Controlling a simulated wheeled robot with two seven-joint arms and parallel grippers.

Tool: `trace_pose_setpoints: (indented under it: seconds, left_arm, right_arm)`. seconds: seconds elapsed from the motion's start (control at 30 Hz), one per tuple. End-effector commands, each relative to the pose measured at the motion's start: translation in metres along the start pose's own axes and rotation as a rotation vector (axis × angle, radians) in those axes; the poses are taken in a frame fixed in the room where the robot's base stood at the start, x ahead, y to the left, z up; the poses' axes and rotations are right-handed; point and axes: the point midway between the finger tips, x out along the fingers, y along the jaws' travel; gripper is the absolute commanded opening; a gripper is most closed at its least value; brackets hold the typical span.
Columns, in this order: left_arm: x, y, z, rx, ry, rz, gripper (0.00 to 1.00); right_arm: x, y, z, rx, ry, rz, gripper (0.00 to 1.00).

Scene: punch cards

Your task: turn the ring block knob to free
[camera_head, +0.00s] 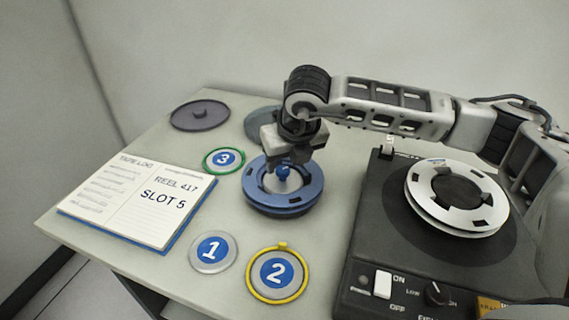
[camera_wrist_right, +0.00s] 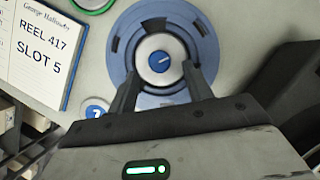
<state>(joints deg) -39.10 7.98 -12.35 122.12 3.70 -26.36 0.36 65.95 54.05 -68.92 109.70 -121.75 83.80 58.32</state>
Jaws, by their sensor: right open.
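A blue ring-shaped block (camera_head: 258,197) lies on the table, with a small blue knob (camera_head: 283,173) at its centre. In the right wrist view the ring block (camera_wrist_right: 122,50) surrounds a pale hub, and the round blue knob (camera_wrist_right: 159,62) has a white pointer line aimed to the right. My right gripper (camera_head: 284,158) is above the knob, pointing down. In the wrist view the right gripper (camera_wrist_right: 161,72) is open, with one finger on each side of the knob and gaps showing between. My left gripper is not in view.
An open log book (camera_head: 120,205) reading "REEL 417 SLOT 5" lies left. Discs numbered 1 (camera_head: 211,252), 2 (camera_head: 277,273) and 3 (camera_head: 224,160) surround the block. A dark tape machine (camera_head: 375,225) with a white reel (camera_head: 425,205) stands right. A grey disc (camera_head: 200,116) lies behind.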

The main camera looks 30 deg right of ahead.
Motion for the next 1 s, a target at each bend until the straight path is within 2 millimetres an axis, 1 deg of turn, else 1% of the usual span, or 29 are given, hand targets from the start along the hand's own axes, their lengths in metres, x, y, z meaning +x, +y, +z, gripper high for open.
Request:
trace_pose_setpoints:
  seconds: [0.03, 0.1, 0.2, 0.3, 0.57, 0.6, 0.67, 0.7, 0.73, 1.0]
  left_arm:
    - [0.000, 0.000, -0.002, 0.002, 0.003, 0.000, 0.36]
    - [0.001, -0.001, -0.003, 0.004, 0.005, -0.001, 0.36]
    - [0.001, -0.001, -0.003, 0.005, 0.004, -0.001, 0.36]
    - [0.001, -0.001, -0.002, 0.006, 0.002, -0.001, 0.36]
    - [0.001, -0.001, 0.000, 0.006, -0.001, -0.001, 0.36]
    - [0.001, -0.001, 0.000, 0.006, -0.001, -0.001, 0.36]
    - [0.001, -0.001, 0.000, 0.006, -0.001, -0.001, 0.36]
    - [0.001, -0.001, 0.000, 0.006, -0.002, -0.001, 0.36]
    - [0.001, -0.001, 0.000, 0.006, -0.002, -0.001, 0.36]
    - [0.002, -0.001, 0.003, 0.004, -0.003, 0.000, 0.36]
  right_arm:
    - [0.008, 0.000, -0.001, 0.000, 0.002, -0.002, 0.51]
    - [0.016, 0.000, 0.000, 0.001, 0.002, -0.001, 0.51]
    - [0.024, 0.000, 0.000, 0.000, 0.001, 0.000, 0.51]
    - [0.028, 0.000, 0.000, -0.001, 0.000, -0.001, 0.51]
    - [0.028, 0.000, 0.000, -0.001, 0.000, 0.000, 0.51]
    - [0.028, 0.000, 0.000, -0.001, 0.000, 0.000, 0.39]
    - [0.028, 0.000, 0.000, -0.001, 0.000, 0.000, 0.23]
    - [0.028, 0.000, 0.000, -0.001, 0.000, 0.000, 0.12]
    - [0.028, 0.000, 0.000, -0.001, 0.000, 0.000, 0.06]
    - [0.028, 0.000, 0.000, -0.014, 0.000, 0.006, 0.06]
